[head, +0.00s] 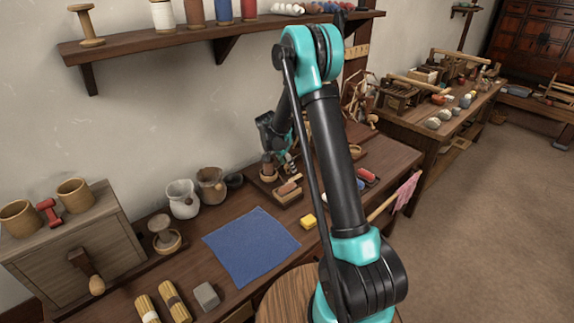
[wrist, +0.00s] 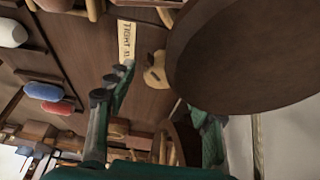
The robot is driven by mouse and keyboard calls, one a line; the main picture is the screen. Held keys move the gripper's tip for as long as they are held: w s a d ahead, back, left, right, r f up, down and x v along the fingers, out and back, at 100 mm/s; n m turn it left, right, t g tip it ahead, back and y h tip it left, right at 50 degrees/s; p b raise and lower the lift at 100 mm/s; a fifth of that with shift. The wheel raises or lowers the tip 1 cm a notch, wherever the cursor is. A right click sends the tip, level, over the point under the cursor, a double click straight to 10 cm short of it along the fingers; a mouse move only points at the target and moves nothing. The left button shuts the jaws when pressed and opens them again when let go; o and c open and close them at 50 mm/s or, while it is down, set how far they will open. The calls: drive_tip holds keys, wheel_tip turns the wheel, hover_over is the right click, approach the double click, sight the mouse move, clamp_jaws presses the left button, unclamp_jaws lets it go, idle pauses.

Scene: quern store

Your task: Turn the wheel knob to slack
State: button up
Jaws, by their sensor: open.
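In the wrist view a light wooden knob-like piece (wrist: 155,72) shows just beyond my open fingers, beside a pale label strip (wrist: 126,42) with partly legible lettering like "TIGHT". I cannot tell for sure that this piece is the wheel knob. A large dark brown round disc (wrist: 245,50) fills the upper right, very near the camera. My gripper (wrist: 160,98) is open, with nothing seen held between its fingers. In the head view my gripper (head: 286,158) is low over the back of the bench, and the knob and label cannot be made out there.
A shelf (head: 160,42) with spools hangs above. The wrist view shows blue (wrist: 43,91) and red (wrist: 57,107) rolls at left.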

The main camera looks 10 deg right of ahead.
drive_tip(key=c, duration=1.2)
drive_tip(key=shift+o, duration=0.2)
drive_tip(key=n+t, duration=0.1)
drive_tip(key=n, duration=0.3)
drive_tip(key=shift+s+d+y, duration=0.1)
drive_tip(key=shift+d+y, duration=0.05)
drive_tip(key=shift+y, duration=0.25)
drive_tip(key=n+y, duration=0.1)
drive_tip(key=n, duration=0.3)
drive_tip(key=shift+d+n+t+y, duration=0.1)
drive_tip(key=shift+n+t+y, duration=0.2)
drive_tip(key=shift+t+y, duration=0.1)
drive_tip(key=n+y, duration=0.1)
drive_tip(key=n, duration=0.3)
drive_tip(key=shift+d+y, duration=0.1)
drive_tip(key=shift+y, duration=0.3)
drive_tip(key=n+y, duration=0.1)
drive_tip(key=n, duration=0.4)
drive_tip(key=shift+d+y, duration=0.1)
drive_tip(key=shift+y, duration=0.3)
drive_tip(key=shift+n, duration=0.3)
